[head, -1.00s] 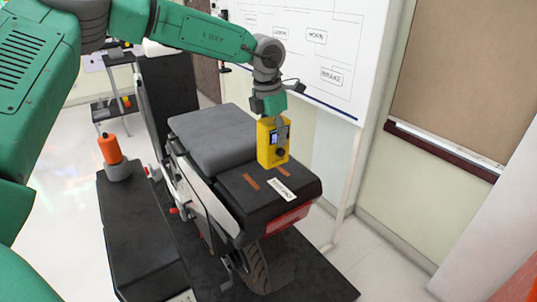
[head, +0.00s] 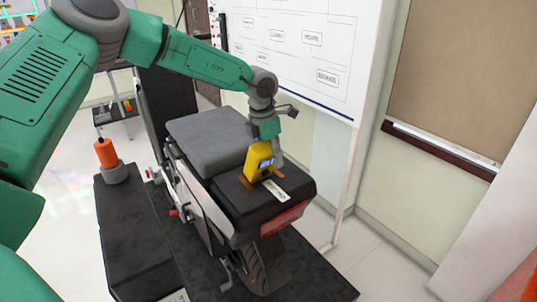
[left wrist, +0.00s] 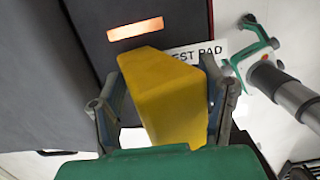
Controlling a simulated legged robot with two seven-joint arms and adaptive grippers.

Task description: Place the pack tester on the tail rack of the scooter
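The yellow pack tester (head: 259,161) leans to one side at the black tail rack (head: 292,187) of the scooter, its lower end at or just above the surface. I cannot tell if it fully touches. My left gripper (head: 265,150) points down over the rack, with its fingers on either side of the tester.
The grey seat (head: 205,138) is in front of the rack. A black bench (head: 140,235) with an orange-topped item (head: 106,153) stands at left. A whiteboard (head: 300,50) stands close behind the arm. Floor at right is free.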

